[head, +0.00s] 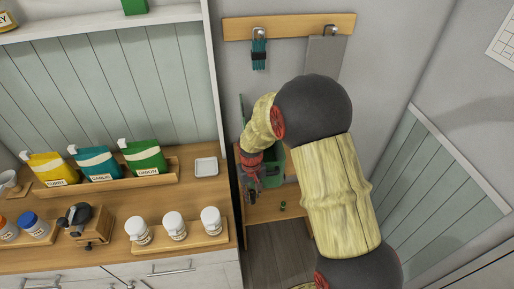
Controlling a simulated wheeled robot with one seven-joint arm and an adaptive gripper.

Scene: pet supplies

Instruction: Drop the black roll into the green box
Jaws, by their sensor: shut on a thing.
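My gripper (252,196) is small in the head view, at the low wooden surface behind the counter's right end. It is shut, with its fingers pointing down. The black roll is hard to make out; what I hold between the fingers is dark and mostly hidden, and I take it for the roll. The green box (272,168) stands just behind and to the right of my gripper, partly covered by my arm. Its inside cannot be seen clearly. My gripper appears at the box's front left; I cannot tell whether it is over the rim.
A small green item (283,206) sits on the wooden surface (268,208) in front of the box. The counter (200,183) at left carries pouches, white jars and a small white dish (206,166). A hook rail (290,26) hangs above.

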